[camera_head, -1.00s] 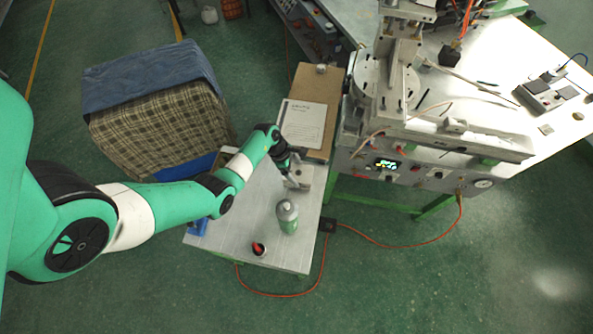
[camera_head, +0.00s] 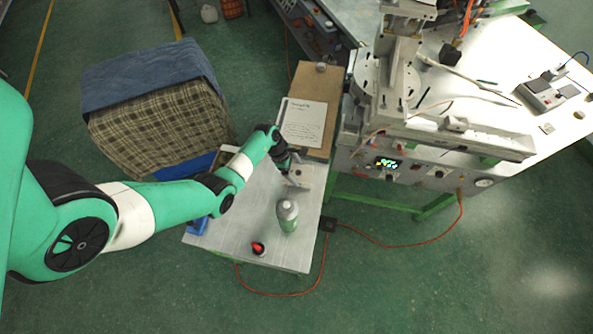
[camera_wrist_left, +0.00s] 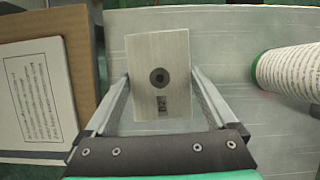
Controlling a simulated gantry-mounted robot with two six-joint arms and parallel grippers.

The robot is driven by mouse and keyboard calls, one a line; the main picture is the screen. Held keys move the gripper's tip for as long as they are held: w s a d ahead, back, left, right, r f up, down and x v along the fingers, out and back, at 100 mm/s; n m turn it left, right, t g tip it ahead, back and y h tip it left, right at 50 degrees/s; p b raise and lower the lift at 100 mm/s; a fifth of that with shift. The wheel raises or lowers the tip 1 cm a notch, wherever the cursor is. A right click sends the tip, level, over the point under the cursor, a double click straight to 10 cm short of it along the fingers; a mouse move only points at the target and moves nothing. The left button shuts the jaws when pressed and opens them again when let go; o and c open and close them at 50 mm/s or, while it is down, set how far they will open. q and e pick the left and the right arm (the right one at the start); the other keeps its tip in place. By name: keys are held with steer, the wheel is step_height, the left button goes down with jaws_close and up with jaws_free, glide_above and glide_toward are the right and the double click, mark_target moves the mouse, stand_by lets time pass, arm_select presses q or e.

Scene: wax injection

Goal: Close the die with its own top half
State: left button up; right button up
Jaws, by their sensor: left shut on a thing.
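A light grey metal die block (camera_wrist_left: 158,52) with a dark round hole and a small dark marking fills the middle of the left wrist view. In the head view the grey die (camera_head: 306,172) shows at the far right part of the small table. My left gripper (camera_head: 297,182) is shut on the block, with one finger along each side; it also shows in the left wrist view (camera_wrist_left: 162,82). The gripper hides part of the die in the head view. I cannot tell whether a second half lies under the block. My right gripper is not in view.
A clipboard-like brown board with a paper sheet (camera_head: 302,122) lies behind. The injection machine (camera_head: 400,110) stands to the right.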

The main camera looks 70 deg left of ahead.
arm_select(q)
steer(key=shift+f+b, duration=0.35)
steer(key=shift+f, duration=0.15)
steer(key=o, duration=1.4)
steer(key=p+v, duration=0.3)
steer(key=v, duration=0.7)
steer(key=shift+a+r+p, duration=0.1)
steer(key=shift+r+p, duration=0.2)
steer(key=shift+p, duration=0.1)
steer(key=shift+s+a+r, duration=0.1)
steer(key=shift+s+r, duration=0.1)
steer(key=shift+r, duration=0.3)
